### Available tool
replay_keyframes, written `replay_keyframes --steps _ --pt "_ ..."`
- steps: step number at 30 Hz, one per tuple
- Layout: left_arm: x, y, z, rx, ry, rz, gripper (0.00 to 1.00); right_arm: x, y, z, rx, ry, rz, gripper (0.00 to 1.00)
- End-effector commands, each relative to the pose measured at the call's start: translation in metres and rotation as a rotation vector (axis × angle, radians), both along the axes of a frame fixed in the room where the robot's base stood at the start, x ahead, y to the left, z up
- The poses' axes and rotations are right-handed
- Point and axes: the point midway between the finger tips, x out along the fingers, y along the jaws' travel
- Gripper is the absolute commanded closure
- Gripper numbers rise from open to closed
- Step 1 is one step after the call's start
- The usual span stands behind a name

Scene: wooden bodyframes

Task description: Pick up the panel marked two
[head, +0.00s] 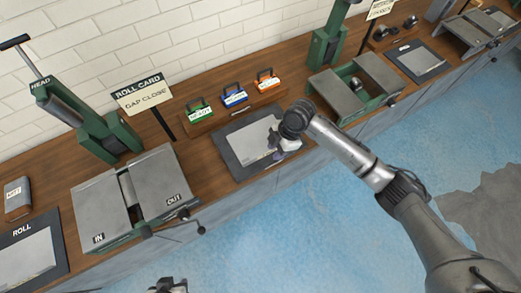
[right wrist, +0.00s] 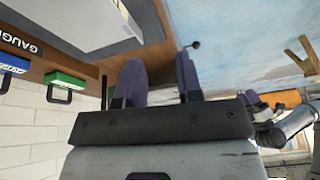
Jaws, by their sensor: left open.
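No panel with a readable two shows. A pale sheet (head: 240,146) lies on a dark mat (head: 231,165) at the middle of the bench; its small marking is unreadable. Another pale sheet (head: 25,262) lies on the mat labelled ROLL (head: 52,228) at the far left, and a third (head: 417,59) at the back right. My right gripper (head: 286,147) is over the right part of the middle mat, hiding some of it. In the right wrist view its purple fingers (right wrist: 160,78) are apart and empty. My left gripper (head: 170,286) shows partly at the bottom edge, open, over the floor.
A green roller machine (head: 135,190) marked IN and OUT has a crank at its front right. A ROLL CARD sign (head: 142,92) reads GAP CLOSE. Green, blue and orange tagged blocks (head: 235,97) sit behind the middle mat. Another green machine (head: 355,85) stands right. The blue floor in front is clear.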

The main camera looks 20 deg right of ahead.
Motion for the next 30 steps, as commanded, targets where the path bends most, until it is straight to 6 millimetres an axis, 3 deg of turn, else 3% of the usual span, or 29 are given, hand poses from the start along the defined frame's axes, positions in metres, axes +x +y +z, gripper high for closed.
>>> replay_keyframes --steps 1,3,12,24,30 --pt "0.000 0.000 -0.023 0.000 0.000 0.000 0.57 0.017 -0.012 -0.009 -0.005 -0.008 0.027 0.67" --pt "0.000 0.000 -0.034 0.000 -0.001 -0.001 0.57 0.033 -0.024 -0.006 0.002 -0.010 0.065 0.67" --pt "0.002 0.000 -0.057 -0.001 -0.006 0.001 0.57 0.066 -0.052 0.007 0.027 -0.024 0.138 0.67" --pt "0.003 -0.003 -0.061 -0.009 -0.009 0.006 0.57 0.064 -0.032 -0.046 0.031 -0.024 0.145 0.67" --pt "0.003 -0.002 -0.063 -0.008 -0.009 0.005 0.57 0.063 -0.025 -0.064 0.031 -0.025 0.143 0.67"
